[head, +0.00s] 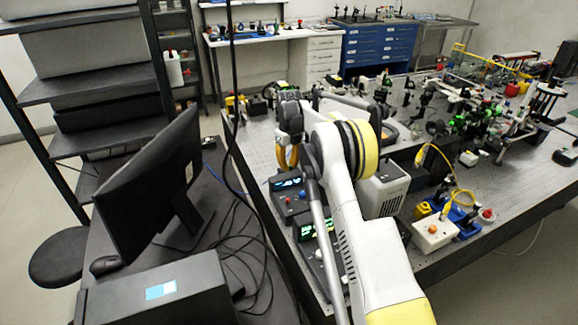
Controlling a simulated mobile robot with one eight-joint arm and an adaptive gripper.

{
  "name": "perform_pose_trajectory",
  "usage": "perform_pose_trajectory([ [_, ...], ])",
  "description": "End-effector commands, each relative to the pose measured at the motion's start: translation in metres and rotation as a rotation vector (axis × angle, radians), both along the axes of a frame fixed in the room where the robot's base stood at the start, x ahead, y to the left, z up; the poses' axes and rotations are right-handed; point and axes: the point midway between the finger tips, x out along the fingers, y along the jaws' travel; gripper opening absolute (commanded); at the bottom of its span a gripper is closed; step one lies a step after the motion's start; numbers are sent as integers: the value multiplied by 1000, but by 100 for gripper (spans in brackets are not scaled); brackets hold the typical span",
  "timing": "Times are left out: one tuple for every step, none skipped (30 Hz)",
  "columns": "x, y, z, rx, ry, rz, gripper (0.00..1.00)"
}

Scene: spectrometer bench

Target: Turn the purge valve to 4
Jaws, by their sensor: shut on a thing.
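My white and yellow arm rises from the lower right of the head view and reaches over the near end of the optical bench (445,262). Its links and dark joints cover part of the bench. I cannot pick out the purge valve or read any valve number. A white box (435,236) with an orange-red knob on top stands on the bench right of my arm, but I cannot tell whether it belongs to the valve.
Instruments with lit displays (287,184) stand left of my arm. A blue holder (465,221) and yellow cable lie near the white box. A monitor (150,185) and loose black cables occupy the left desk. Optics crowd the far bench; some bare bench shows at right.

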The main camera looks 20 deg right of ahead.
Motion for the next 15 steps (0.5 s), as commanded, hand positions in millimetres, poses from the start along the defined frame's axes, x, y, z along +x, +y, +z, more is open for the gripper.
perform_pose_trajectory([
  [0, 0, 0, 0, -1, 0, 0],
  [0, 0, 0, 0, -1, 0, 0],
  [0, 0, 0, 0, -1, 1, 0],
  [0, 0, 0, 0, -1, 1, 0],
  [0, 0, 0, 0, -1, 1, 0],
  [0, 0, 0, 0, -1, 1, 0],
  [0, 0, 0, 0, -1, 1, 19],
  [0, 0, 0, 0, -1, 1, 28],
  [0, 0, 0, 0, -1, 1, 39],
  [0, 0, 0, 0, -1, 1, 39],
  [0, 0, 0, 0, -1, 1, 39],
  [0, 0, 0, 0, 0, 1, 39],
  [0, 0, 0, 0, 0, 2, 39],
  [0, 0, 0, 0, 0, 2, 39],
  [0, 0, 0, 0, 0, 2, 39],
])
